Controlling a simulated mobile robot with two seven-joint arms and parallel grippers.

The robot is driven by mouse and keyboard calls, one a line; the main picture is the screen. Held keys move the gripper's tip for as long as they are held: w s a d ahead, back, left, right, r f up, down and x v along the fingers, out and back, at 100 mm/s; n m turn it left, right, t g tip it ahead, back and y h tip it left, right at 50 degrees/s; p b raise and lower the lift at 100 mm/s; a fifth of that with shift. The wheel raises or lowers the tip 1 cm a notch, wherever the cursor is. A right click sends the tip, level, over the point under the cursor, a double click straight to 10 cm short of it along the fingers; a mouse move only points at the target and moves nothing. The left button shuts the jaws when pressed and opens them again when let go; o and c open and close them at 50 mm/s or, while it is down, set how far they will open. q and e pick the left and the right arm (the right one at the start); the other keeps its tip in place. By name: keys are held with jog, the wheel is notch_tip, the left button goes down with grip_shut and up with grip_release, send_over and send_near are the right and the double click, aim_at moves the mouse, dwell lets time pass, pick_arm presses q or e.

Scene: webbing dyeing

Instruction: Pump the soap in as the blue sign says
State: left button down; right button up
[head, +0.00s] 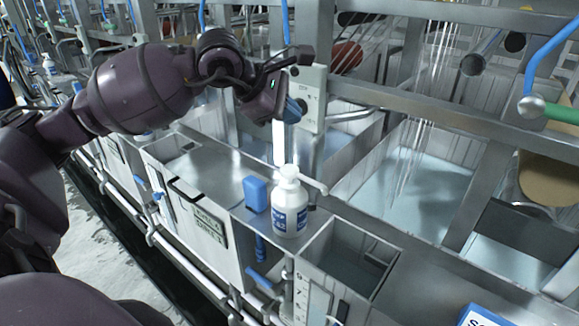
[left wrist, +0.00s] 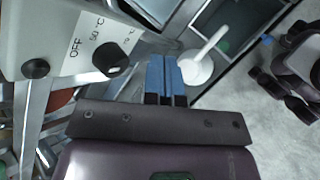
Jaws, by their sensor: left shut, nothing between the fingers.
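A white soap bottle (head: 290,210) with a pump top (head: 289,172) and a blue label stands upright on the steel ledge. Its spout points right, over the open tank beside it. In the left wrist view the shut blue fingers (left wrist: 165,80) lie beside the white pump (left wrist: 197,66). A blue sign (head: 487,318) is cut off at the bottom right; only the start of its lettering shows. My right gripper is not in view.
A blue block (head: 256,193) sits left of the bottle. A small open tank (head: 350,258) lies to its right. A control box with a knob (head: 308,100) stands close behind my left gripper. Steel rails and larger basins of pale liquid (head: 425,195) lie behind.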

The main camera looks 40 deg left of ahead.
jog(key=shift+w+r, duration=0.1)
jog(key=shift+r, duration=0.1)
pick_arm(q)
jog(key=shift+f, duration=0.15)
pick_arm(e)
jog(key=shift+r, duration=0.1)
pick_arm(q)
jog(key=b, duration=0.1)
send_over(290, 170)
notch_tip(290, 170, down, 6)
jog(key=shift+f, duration=0.1)
jog(key=shift+f+b, duration=0.95)
jog(key=shift+b, duration=0.3)
jog(key=shift+f, duration=0.2)
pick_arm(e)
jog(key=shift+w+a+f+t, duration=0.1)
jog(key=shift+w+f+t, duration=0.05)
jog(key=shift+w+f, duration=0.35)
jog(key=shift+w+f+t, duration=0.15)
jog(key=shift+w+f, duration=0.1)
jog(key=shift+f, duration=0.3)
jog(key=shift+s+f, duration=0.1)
